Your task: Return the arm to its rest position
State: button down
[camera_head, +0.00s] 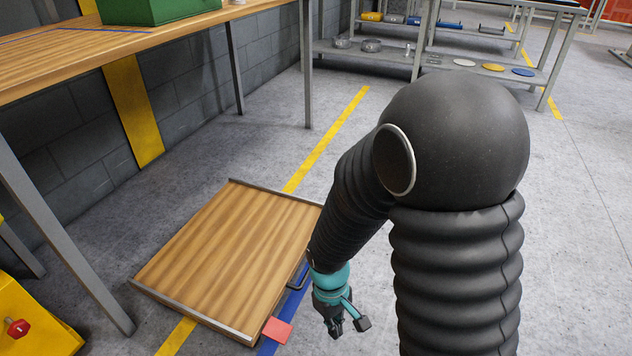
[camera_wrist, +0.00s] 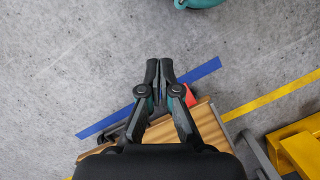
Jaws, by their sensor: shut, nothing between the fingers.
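My arm, in a black ribbed sleeve, rises at the right of the head view and bends down to the left. My gripper (camera_head: 347,325) hangs low at its end, beside the right edge of a wooden pallet (camera_head: 225,255). In the wrist view my gripper (camera_wrist: 160,68) has its two dark fingertips together, with nothing between them. Grey floor lies beyond the tips. The pallet's wooden top (camera_wrist: 212,125) shows partly behind the fingers, and the rest is hidden by my wrist.
A wooden table (camera_head: 60,62) with a green box (camera_head: 158,10) stands at the upper left. A metal shelf (camera_head: 385,52) with several small parts stands at the back. A yellow object (camera_head: 35,325) sits at the lower left. Floor at the right is clear.

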jog(key=s+d+r+m+t+p, duration=0.1)
jog(key=d+r, duration=0.3)
jog(key=r, duration=0.6)
jog(key=s+d+r+m+t+p, duration=0.1)
jog(key=s+d+r+m+t, duration=0.2)
jog(key=r, duration=0.7)
jog(key=s+d+r+m+t+y+p, duration=0.1)
jog(key=s+d+r+m+t, duration=0.1)
jog(key=r, duration=0.9)
jog(key=d+m+t, duration=0.1)
jog(key=d, duration=0.1)
jog(key=shift+d+m+t, duration=0.3)
jog(key=shift+a, duration=0.15)
